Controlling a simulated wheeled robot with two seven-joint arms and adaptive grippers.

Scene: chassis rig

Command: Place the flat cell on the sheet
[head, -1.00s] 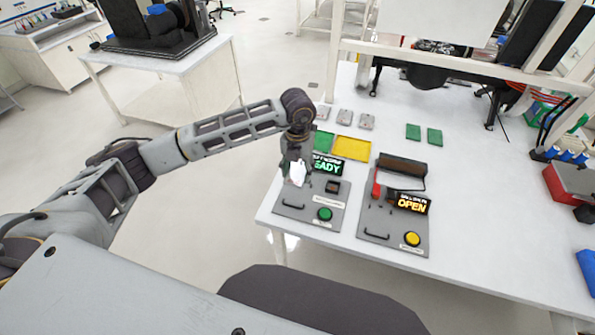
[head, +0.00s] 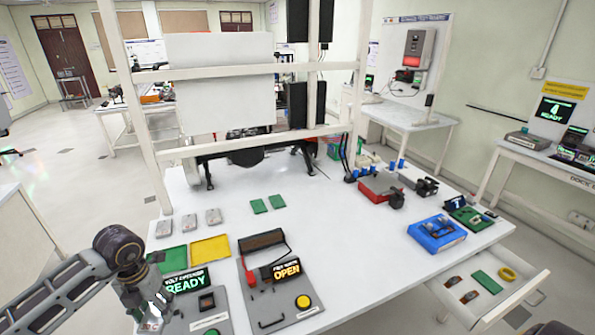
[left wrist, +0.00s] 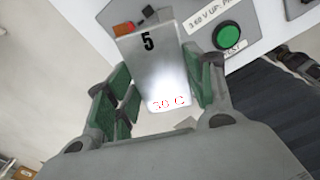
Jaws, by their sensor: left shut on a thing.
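My left gripper (head: 148,306) is at the lower left of the head view, beside the left tester. It is shut on a flat silver cell, which shows in the left wrist view (left wrist: 150,72) between the green-padded fingers, with a black "5" and small red marks. In the head view the cell is partly hidden by the fingers. A green sheet (head: 173,259) and a yellow sheet (head: 211,250) lie on the table beyond the gripper. The pictures do not settle which sheet is meant. My right gripper is not in view.
The left tester (head: 208,304) reads READY; the right tester (head: 280,300) reads OPEN. A blue case (head: 437,233) and an open drawer (head: 480,283) are at right. The table middle is clear.

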